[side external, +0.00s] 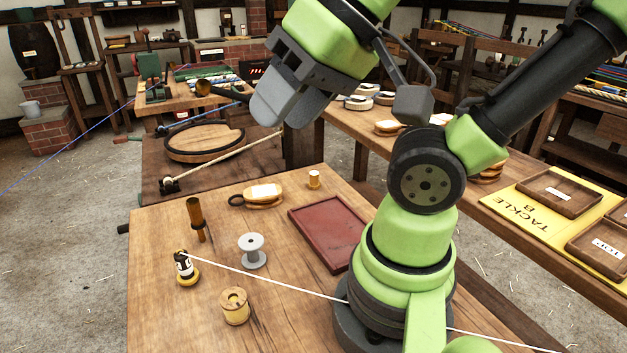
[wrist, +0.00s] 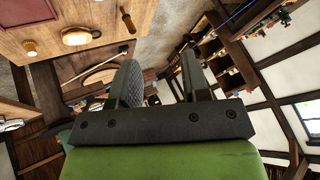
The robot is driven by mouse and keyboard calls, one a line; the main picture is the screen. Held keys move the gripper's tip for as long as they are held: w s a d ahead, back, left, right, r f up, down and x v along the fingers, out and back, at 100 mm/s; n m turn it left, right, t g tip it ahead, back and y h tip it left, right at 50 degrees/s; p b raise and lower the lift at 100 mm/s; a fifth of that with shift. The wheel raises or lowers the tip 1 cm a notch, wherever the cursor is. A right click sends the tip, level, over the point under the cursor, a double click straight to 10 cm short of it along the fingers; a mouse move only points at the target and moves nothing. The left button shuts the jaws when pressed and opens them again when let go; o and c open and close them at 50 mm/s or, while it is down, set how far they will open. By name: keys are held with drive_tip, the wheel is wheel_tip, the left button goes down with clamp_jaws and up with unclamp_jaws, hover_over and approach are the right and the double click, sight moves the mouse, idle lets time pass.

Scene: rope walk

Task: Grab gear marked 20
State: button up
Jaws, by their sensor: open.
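I cannot make out any gear marked 20. Several round pieces with pale tops (side external: 357,102) sit on the long bench behind my arm in the side view; their marks are too small to read, and I cannot tell if they are gears. My gripper (side external: 283,105) is open and empty, high above the back of the near table. In the wrist view my gripper (wrist: 160,65) shows its two fingers apart with nothing between them.
The near table (side external: 300,310) holds a grey spool (side external: 252,250), a wooden spool (side external: 235,306), a black-and-yellow piece (side external: 185,268), a pulley block (side external: 262,195) and a red tray (side external: 325,232). A white line crosses low over it. A yellow board (side external: 528,222) lies right.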

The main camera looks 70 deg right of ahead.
drive_tip(key=o, duration=0.3)
drive_tip(key=shift+o, duration=0.2)
